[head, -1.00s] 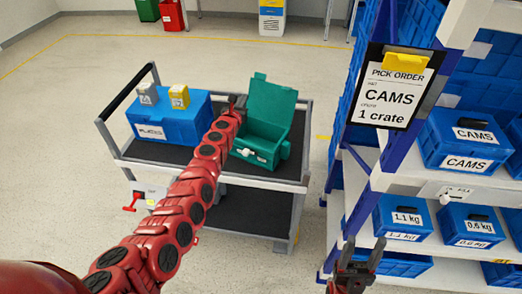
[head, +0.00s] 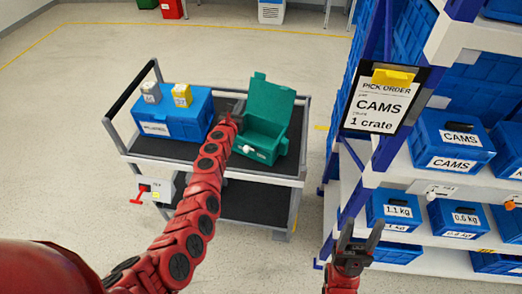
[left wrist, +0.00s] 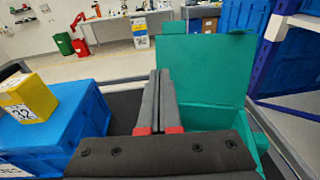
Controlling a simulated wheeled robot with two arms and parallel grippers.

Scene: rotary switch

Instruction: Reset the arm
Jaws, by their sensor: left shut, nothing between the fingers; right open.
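My left arm reaches over the cart (head: 293,184). Its gripper (head: 238,108) is shut and empty, between the blue crate and the open teal box (head: 262,153); in the left wrist view the closed fingers (left wrist: 160,76) stand in front of the teal box (left wrist: 205,65). My right gripper (head: 358,236) is open and empty at the lower right, in front of the shelf. A grey switch box (head: 160,188) with a red handle (head: 141,193) is on the cart's near left side; its lettering is too small to read.
A blue crate (head: 173,127) carries a grey cube (head: 151,93) and a yellow cube (head: 182,96); the yellow cube also shows in the left wrist view (left wrist: 27,98). The shelf (head: 400,172) at right holds blue crates and a CAMS order sheet (head: 381,106). Floor left of the cart is clear.

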